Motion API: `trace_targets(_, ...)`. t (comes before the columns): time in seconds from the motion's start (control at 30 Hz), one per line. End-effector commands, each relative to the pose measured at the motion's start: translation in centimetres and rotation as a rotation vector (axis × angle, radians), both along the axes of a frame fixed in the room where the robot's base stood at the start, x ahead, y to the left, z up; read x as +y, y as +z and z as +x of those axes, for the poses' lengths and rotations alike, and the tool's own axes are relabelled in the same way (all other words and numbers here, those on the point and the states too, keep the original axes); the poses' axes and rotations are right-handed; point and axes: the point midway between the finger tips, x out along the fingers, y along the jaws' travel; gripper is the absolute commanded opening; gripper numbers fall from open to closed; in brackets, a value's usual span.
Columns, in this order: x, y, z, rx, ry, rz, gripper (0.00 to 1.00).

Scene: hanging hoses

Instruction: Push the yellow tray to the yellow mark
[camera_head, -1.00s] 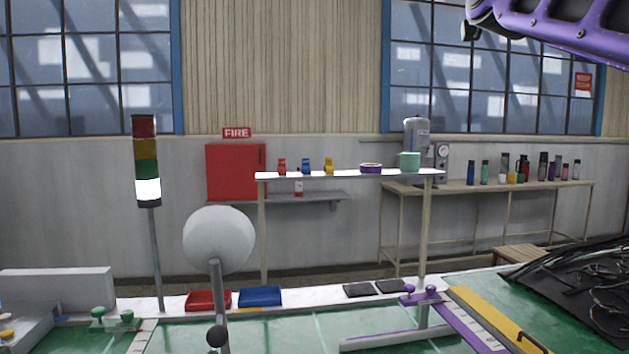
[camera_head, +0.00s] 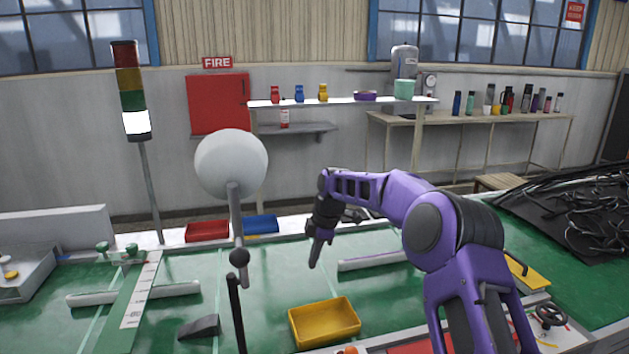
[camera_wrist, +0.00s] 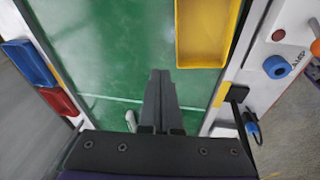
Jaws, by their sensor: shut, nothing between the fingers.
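The yellow tray (camera_head: 325,322) is an empty, shallow rectangular box on the green bench top near the front edge. It also shows at the top of the wrist view (camera_wrist: 206,32). My gripper (camera_head: 314,263) is shut and empty, pointing down behind the tray and a little left of its middle in the head view. In the wrist view the closed fingers (camera_wrist: 160,76) are apart from the tray, with green surface between. A yellow strip (camera_head: 262,236) at the bench's far edge, by the blue tray, may be the yellow mark; I cannot tell surely.
A red tray (camera_head: 207,231) and a blue tray (camera_head: 260,224) stand on the far ledge. A white ball on a post (camera_head: 231,165) stands left of my arm. A dark wedge (camera_head: 199,326) lies left of the yellow tray. A pale bar (camera_head: 372,260) lies behind my arm.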

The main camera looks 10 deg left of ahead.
Motion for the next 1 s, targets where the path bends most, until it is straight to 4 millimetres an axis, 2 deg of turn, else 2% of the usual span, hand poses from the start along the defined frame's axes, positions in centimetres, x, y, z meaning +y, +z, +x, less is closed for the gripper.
trace_targets(0.03,-1.0,-3.0,-1.0,0.08,0.027,0.001,0.0)
trace_targets(0.2,-2.2,-4.2,-2.2,0.16,0.089,0.024,0.0)
trace_targets(0.37,-1.8,-5.7,-2.6,0.171,0.099,0.027,0.0)
trace_targets(0.77,0.4,-13.6,-3.4,0.169,0.096,0.026,0.0)
trace_targets(0.8,0.8,-14.0,-3.5,0.168,0.097,0.026,0.0)
trace_targets(1.0,3.4,-13.6,-4.6,0.164,0.096,0.027,0.0)
